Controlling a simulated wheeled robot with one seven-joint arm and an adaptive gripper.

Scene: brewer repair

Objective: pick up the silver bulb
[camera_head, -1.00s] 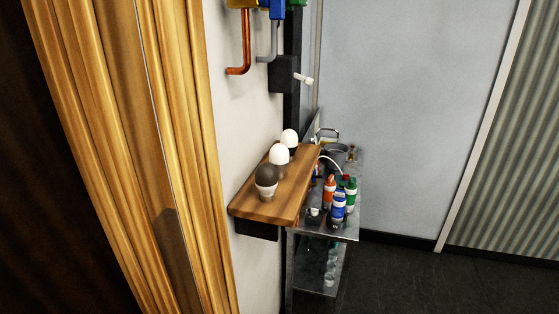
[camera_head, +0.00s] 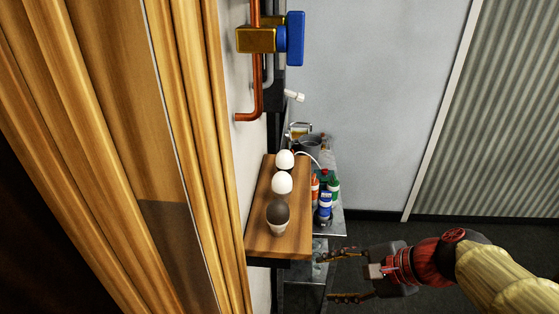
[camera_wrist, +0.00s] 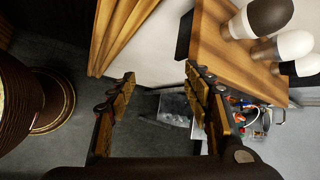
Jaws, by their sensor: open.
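Three bulbs stand in a row on a wooden shelf (camera_head: 256,240). The nearest bulb (camera_head: 278,211) has a dark, grey-brown dome and a pale base; it may be the silver one, its dark tone perhaps a reflection. Behind it are a middle white bulb (camera_head: 282,183) and a far white bulb (camera_head: 285,159). My gripper (camera_head: 325,277) is open and empty, lower right of the shelf's front end, apart from the bulbs. In the wrist view, the dark bulb (camera_wrist: 262,17) is at the upper right, outside the open fingers (camera_wrist: 160,75).
Pipes with a blue-handled valve (camera_head: 295,38) are on the wall above the shelf. A metal cart (camera_head: 330,222) with several small bottles stands behind and right. Wooden trim (camera_head: 185,110) borders the left. The floor at right is open.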

